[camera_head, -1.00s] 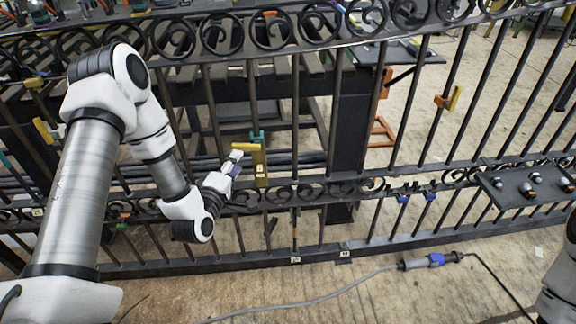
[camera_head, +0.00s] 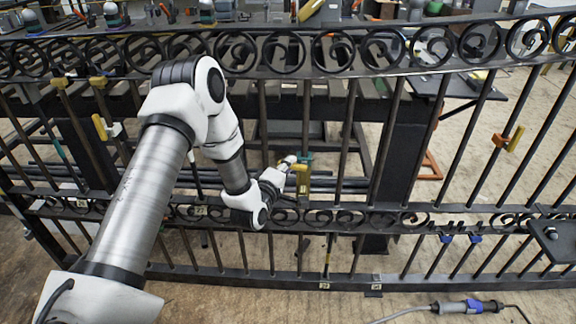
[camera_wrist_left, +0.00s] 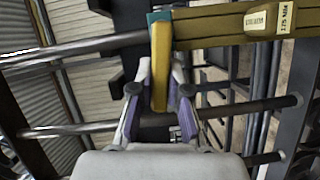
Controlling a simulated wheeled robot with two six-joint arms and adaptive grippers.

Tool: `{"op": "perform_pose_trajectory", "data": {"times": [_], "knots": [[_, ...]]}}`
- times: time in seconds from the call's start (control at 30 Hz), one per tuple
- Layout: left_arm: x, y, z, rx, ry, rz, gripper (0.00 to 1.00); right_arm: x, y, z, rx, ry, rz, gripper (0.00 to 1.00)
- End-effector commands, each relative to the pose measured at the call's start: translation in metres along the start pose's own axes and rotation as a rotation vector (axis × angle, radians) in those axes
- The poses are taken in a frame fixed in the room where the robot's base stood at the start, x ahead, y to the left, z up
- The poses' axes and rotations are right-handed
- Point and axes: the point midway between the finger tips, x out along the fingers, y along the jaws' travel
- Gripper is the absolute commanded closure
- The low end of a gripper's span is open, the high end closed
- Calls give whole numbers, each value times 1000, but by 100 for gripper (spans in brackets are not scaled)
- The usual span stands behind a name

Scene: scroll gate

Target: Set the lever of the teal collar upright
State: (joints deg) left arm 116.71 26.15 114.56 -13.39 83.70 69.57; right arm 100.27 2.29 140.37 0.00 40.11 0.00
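The teal collar (camera_head: 304,159) sits around an upright gate bar near the middle of the head view; its teal edge also shows at the top of the left wrist view (camera_wrist_left: 158,17). Its yellow lever (camera_wrist_left: 160,65) sticks out across the bar toward my gripper. My left gripper (camera_head: 291,163) is at the lever, on the near side of the gate. My right gripper is out of view.
The black scroll gate (camera_head: 340,216) spans the view, with several bars close beside my gripper. Other bars carry yellow and orange levers (camera_head: 508,139) and blue clips (camera_head: 460,238).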

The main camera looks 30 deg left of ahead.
Motion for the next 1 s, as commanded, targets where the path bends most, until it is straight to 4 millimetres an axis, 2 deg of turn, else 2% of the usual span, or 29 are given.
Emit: {"op": "perform_pose_trajectory", "data": {"times": [0.27,0.53,1.0], "knots": [[0,1,0,6,1,-3,100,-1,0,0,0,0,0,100],[0,7,0,81,1,-34,100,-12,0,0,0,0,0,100],[2,26,4,436,1,-180,100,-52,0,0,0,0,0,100]]}}
